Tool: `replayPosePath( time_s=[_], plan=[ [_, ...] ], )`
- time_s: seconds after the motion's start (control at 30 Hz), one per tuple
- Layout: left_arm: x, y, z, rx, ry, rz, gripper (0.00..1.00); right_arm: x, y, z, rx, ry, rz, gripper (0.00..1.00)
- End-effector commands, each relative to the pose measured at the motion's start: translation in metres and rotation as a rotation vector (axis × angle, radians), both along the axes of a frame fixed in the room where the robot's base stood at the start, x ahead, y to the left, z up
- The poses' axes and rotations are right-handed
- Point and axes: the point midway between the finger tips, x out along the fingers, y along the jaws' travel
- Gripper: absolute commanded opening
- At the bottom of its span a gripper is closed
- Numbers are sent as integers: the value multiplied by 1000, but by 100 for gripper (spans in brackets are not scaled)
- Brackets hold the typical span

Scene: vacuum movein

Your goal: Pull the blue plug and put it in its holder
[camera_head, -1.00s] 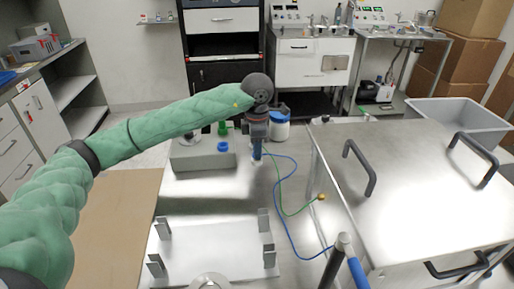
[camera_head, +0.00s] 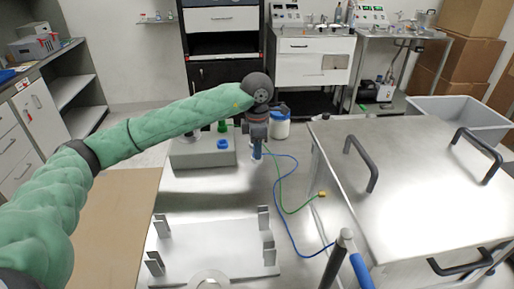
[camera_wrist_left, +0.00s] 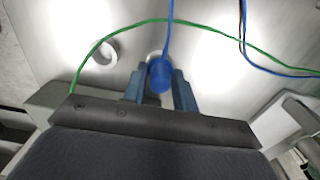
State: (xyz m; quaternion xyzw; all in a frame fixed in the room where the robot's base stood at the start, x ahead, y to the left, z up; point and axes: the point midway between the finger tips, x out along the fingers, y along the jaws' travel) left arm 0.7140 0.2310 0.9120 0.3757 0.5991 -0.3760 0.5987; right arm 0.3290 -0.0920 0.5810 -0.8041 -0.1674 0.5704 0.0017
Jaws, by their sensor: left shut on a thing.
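My left gripper (camera_head: 257,152) points down over the metal table, to the right of a grey box. In the left wrist view its blue fingers (camera_wrist_left: 160,88) are shut on the blue plug (camera_wrist_left: 160,76). A blue cable (camera_wrist_left: 167,30) runs from the plug. A pale round holder (camera_wrist_left: 153,57) shows partly behind the plug; I cannot tell whether the plug is in it. A second pale ring (camera_wrist_left: 103,53) stands to the left and looks empty. The grey box (camera_head: 203,156) carries a green fitting (camera_head: 222,127) and a blue fitting (camera_head: 222,144). My right gripper is not seen.
A green cable (camera_head: 283,203) with a yellow end lies on the table beside the blue cable. A metal cart (camera_head: 410,190) with black handles stands at the right. A plate with upright brackets (camera_head: 215,245) lies in front. A blue-lidded jar (camera_head: 280,125) stands behind the gripper.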

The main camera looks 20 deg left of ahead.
Motion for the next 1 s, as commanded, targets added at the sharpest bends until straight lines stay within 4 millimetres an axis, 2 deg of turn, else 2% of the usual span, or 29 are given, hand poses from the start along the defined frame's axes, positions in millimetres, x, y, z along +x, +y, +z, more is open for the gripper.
replayPosePath(
  time_s=[0.27,0.3,0.4,0.6,0.73,1.0],
  plan=[
    [0,0,0,0,0,0,6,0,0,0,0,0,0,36],
    [0,0,0,0,0,0,34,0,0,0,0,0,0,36],
    [0,0,0,0,0,0,54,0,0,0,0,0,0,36],
    [0,0,0,0,0,0,54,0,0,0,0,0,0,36],
    [0,0,0,0,0,0,76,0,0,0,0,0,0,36],
    [0,0,1,0,0,0,76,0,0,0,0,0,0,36]
  ],
)
